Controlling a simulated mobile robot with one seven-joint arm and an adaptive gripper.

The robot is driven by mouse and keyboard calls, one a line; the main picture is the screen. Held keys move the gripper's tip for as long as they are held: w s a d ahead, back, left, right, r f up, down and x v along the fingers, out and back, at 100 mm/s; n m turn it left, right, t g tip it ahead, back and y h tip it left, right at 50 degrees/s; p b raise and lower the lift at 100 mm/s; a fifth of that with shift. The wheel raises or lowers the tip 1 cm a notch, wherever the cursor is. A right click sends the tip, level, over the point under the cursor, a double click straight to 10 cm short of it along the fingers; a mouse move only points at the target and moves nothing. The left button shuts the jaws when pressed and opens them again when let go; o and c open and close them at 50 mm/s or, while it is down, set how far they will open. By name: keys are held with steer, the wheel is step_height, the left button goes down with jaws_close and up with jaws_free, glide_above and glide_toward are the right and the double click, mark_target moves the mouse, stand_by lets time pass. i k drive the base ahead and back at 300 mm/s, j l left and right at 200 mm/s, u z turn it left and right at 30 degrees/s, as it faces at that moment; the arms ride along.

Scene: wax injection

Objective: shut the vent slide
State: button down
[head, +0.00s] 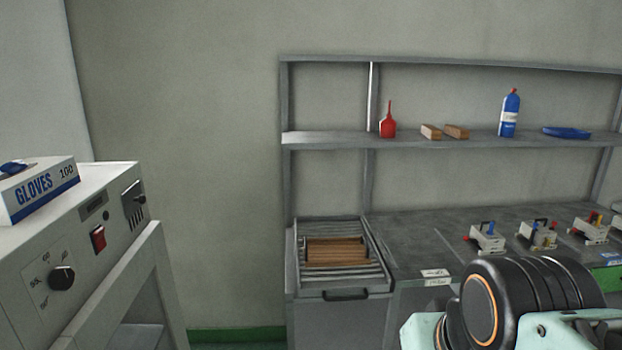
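A vent plate (134,204) with dark upright slots is on the sloping front of the pale machine at the left. A small dark knob (141,199) sticks out at its right side and looks like the handle of the vent slide. The slots show dark at the lower part of the plate; the slide's exact position is too small to tell. My arm shows at the lower right, well apart from the vent. My gripper is out of view.
The machine (80,235) also carries a black dial (62,278), a red switch (98,239) and a glove box (40,191) on top. A bench (410,235) with several clamp-like fixtures and a shelf (330,140) stand at the right. Bare wall lies between.

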mark_target(133, 198)
steer(key=u, duration=1.4)
steer(key=i+l, duration=0.05)
steer(key=l, duration=0.05)
